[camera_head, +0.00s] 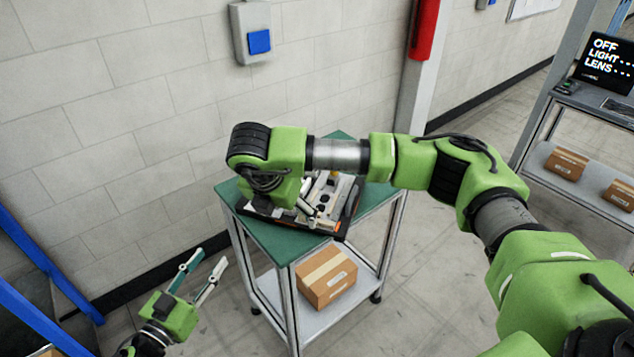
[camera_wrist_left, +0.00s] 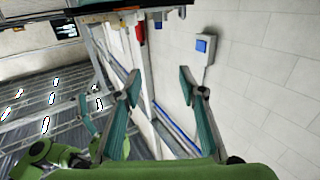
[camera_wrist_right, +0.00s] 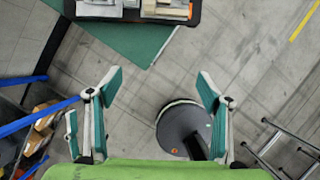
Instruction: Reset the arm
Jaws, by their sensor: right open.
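My left gripper (camera_head: 207,272) is at the lower left of the head view, low and beside the green-topped table, with its fingers apart and nothing between them. It also shows open and empty in the left wrist view (camera_wrist_left: 160,82). My right arm reaches in from the right over the table. Its wrist partly hides the tray, and its fingers are hard to make out in the head view. In the right wrist view my right gripper (camera_wrist_right: 160,80) is open and empty, with floor visible between its fingers.
The green-topped table (camera_head: 262,238) bears a dark tray (camera_head: 345,222) with light metal parts. A cardboard box (camera_head: 327,277) sits on its lower shelf. A wall with a blue-button box (camera_head: 259,42) stands behind. A shelf rack (camera_head: 545,135) is at right, blue posts (camera_head: 40,262) at left.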

